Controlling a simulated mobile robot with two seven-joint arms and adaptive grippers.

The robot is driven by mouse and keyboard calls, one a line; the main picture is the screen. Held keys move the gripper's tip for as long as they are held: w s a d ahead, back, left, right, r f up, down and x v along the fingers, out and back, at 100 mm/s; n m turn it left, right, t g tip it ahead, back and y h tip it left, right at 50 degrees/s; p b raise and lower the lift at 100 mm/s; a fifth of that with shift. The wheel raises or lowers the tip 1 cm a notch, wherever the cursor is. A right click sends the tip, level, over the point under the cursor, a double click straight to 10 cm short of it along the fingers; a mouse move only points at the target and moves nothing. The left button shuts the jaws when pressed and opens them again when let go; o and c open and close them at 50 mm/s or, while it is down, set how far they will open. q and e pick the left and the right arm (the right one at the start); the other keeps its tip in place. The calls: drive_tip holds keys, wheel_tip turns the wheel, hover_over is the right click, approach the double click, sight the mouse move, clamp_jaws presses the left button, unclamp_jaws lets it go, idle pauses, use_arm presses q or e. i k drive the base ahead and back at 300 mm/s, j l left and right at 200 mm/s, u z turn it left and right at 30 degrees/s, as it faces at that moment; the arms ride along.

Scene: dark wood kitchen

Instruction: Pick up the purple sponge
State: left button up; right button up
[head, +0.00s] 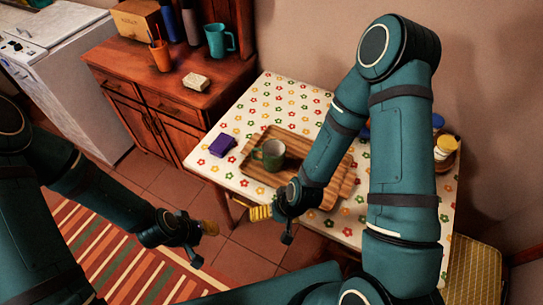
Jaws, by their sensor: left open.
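The purple sponge (222,145) lies on the flowered tablecloth of the table (262,97), near its left edge and just left of the wooden tray. My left gripper (202,244) is open and empty, in front of the table and lower in the picture than the sponge, well apart from it. My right gripper (275,224) hangs by the table's front edge, right of and below the sponge in the picture. Its fingers are partly hidden, so I cannot tell whether they are open. Nothing covers the sponge.
A wooden tray (335,187) holds a green mug (269,154) beside the sponge. Jars (446,150) stand at the table's right. A wooden cabinet (190,105) with an orange cup (160,55) and a teal mug (219,40) stands behind left. A striped rug (110,245) covers the floor.

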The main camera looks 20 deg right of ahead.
sight(219, 148)
drive_tip(key=i+j, duration=0.3)
drive_tip(key=j, duration=0.15)
drive_tip(key=i+j, duration=0.25)
drive_tip(key=j, duration=0.2)
drive_tip(key=z, duration=0.45)
drive_tip(key=j+z, duration=0.15)
drive_tip(key=z, duration=0.35)
drive_tip(key=i+j+z, duration=0.1)
drive_tip(key=z, duration=0.35)
drive_tip(key=j+z, duration=0.1)
drive_tip(key=z, duration=0.4)
